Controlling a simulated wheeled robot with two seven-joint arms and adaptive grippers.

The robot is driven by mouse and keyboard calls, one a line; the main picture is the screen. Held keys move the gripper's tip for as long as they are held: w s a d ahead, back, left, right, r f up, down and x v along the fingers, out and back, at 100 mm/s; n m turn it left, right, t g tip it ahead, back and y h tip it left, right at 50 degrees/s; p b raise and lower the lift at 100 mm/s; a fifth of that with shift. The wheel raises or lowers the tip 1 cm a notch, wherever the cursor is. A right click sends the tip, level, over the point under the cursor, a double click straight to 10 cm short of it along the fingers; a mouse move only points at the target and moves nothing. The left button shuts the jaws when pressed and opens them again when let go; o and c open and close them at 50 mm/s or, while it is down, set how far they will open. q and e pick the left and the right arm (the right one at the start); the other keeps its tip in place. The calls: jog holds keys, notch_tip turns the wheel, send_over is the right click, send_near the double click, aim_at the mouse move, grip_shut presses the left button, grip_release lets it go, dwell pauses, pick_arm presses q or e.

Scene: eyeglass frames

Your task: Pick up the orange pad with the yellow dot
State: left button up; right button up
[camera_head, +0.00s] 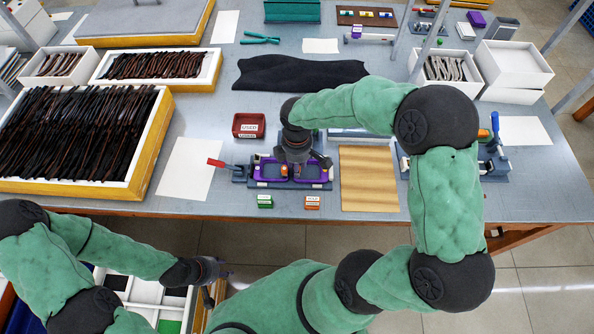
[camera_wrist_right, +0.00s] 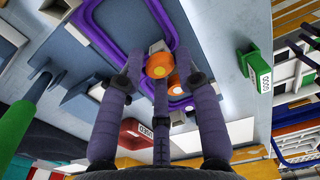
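The orange pad with the yellow dot (camera_wrist_right: 158,68) shows in the right wrist view beside a small grey block, between the spread fingertips. A second orange piece (camera_wrist_right: 180,83) is close by, partly hidden by a finger. My right gripper (camera_head: 299,166) is over the purple-rimmed tray (camera_head: 262,168); it shows open in the right wrist view (camera_wrist_right: 158,72). I cannot tell whether any finger touches the pad. In the head view the gripper hides most of the pad area. My left gripper (camera_head: 217,284) is open and empty, low at the left, in front of the table.
A red bin (camera_head: 249,126) stands behind the tray. A green labelled box (camera_head: 265,201) and an orange labelled box (camera_head: 312,202) stand in front of it. A wooden board (camera_head: 369,180) lies to the right, white paper (camera_head: 190,168) and a red-handled tool (camera_head: 217,163) to the left.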

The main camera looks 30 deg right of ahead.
jog(key=shift+f, duration=0.75)
jog(key=c, duration=0.5)
jog(key=shift+c, duration=0.2)
jog(key=shift+r, duration=0.1)
